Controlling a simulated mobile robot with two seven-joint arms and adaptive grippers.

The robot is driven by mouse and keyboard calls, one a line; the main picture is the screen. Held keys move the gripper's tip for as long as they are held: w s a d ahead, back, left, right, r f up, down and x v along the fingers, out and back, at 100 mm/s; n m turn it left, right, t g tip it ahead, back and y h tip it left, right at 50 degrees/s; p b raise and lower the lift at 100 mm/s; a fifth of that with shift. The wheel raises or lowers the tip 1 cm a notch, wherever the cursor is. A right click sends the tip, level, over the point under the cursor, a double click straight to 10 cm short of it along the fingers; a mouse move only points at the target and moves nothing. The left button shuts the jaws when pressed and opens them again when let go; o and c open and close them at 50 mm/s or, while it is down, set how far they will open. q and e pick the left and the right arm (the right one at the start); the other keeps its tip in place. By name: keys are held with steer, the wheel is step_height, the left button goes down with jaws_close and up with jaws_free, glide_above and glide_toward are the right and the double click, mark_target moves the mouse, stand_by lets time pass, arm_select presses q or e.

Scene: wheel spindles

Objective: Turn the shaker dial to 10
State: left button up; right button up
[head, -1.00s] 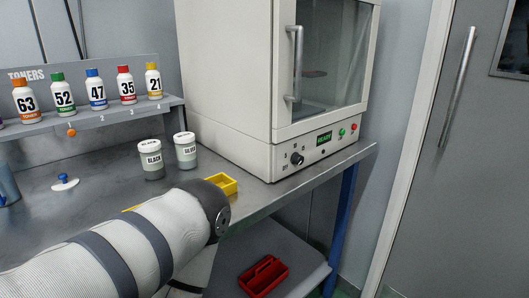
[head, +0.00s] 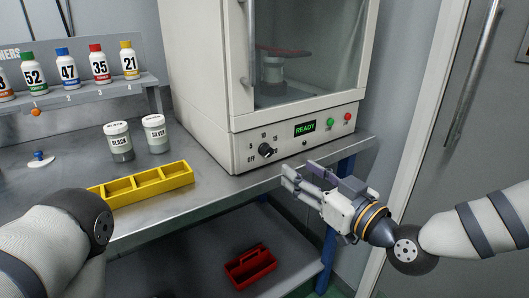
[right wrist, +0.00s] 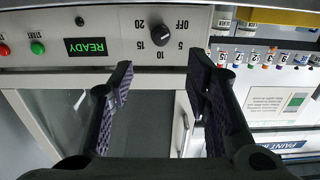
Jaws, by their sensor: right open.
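The shaker (head: 215,80) is a white cabinet with a glass door on the bench. Its black dial (head: 266,150) is on the front panel, left of the green READY display (head: 305,128). The dial also shows in the right wrist view (right wrist: 161,35), ringed by OFF, 5, 10, 15 and 20; which mark it points to is too small to tell. My right gripper (head: 295,177) is open and empty in front of the panel, below and right of the dial. In the right wrist view its two fingers stand apart, with the dial beyond the gap between them. My left gripper is out of view.
Green (head: 330,121) and red (head: 347,118) buttons sit right of the display. A yellow divided tray (head: 150,185) lies on the bench in front of two jars, BLACK (head: 119,142) and SILVER (head: 156,134). A red caddy (head: 250,268) is on the lower shelf.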

mark_target(269, 151)
steer(key=x, duration=0.7)
steer(key=b+x, duration=0.1)
steer(key=x, duration=0.2)
steer(key=shift+w+a+f, duration=0.15)
steer(key=shift+a+f, duration=0.05)
steer(key=shift+f, duration=0.05)
steer(key=shift+w+a+r, duration=0.1)
steer(key=shift+w, duration=0.05)
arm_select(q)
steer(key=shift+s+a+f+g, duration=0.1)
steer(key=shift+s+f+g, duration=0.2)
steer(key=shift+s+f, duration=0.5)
arm_select(e)
jaws_close()
